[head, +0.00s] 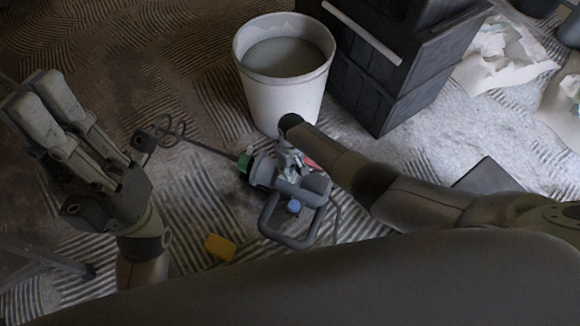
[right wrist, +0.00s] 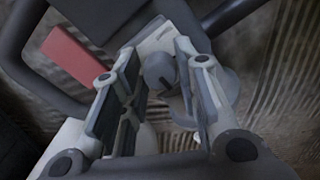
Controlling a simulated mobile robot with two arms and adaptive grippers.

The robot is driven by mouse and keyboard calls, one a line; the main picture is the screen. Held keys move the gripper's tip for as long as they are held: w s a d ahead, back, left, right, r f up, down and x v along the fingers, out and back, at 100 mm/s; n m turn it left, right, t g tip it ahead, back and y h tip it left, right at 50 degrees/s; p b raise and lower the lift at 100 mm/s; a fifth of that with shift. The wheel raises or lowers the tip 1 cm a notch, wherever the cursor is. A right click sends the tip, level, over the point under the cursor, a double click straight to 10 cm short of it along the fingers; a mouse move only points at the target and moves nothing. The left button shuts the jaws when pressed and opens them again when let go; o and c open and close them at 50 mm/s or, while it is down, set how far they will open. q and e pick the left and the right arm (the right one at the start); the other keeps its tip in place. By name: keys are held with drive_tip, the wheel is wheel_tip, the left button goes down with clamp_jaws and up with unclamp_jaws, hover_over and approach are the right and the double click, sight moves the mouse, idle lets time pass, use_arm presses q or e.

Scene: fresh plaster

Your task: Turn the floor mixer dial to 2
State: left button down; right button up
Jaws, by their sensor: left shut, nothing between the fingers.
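The floor mixer (head: 290,187) lies on its side on the ridged floor. It has a grey body and looped handle, a green collar (head: 244,161), a blue round part (head: 293,206) and a long whisk to the left. My right gripper (head: 291,165) points down over the mixer body. In the right wrist view its fingers (right wrist: 158,52) stand apart, with a grey round knob, apparently the dial (right wrist: 158,71), beyond and between them. I cannot see contact or read the dial setting. My left gripper (head: 36,92) is shut and empty, away at the left.
A white bucket (head: 283,98) with grey contents stands just behind the mixer. Dark stacked crates (head: 385,80) stand right of it. A yellow sponge-like block (head: 220,247) lies in front, and crumpled pale sheets (head: 505,58) lie at the back right.

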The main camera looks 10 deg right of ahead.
drive_tip(key=shift+o, duration=1.4)
drive_tip(key=shift+r, duration=0.15)
wheel_tip(320, 180, up, 12)
drive_tip(key=shift+d, duration=0.15)
drive_tip(key=shift+w, duration=0.1)
